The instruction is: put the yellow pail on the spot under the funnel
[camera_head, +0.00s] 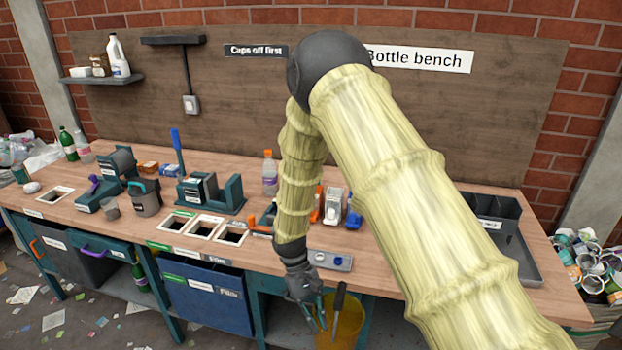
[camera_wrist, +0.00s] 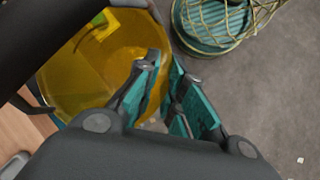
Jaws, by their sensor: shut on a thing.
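The yellow pail (camera_head: 349,322) is low in front of the bench, near the bottom middle of the head view. It also shows in the wrist view (camera_wrist: 60,75), looking into its open top. My gripper (camera_head: 314,318) points down at the pail's left side. In the wrist view my gripper (camera_wrist: 165,85) has its teal-padded fingers at the pail's rim, shut on its wall. A small yellow-green piece (camera_wrist: 97,29) shows inside the pail. I cannot make out the funnel or the spot under it for sure.
The wooden bench (camera_head: 140,228) has square openings, clamps and bottles along it. A blue bin (camera_head: 207,296) is under it on the left. A teal round thing with yellow netting (camera_wrist: 205,40) is beside the pail on bare grey floor (camera_wrist: 275,100). A full can bin (camera_head: 592,270) stands far right.

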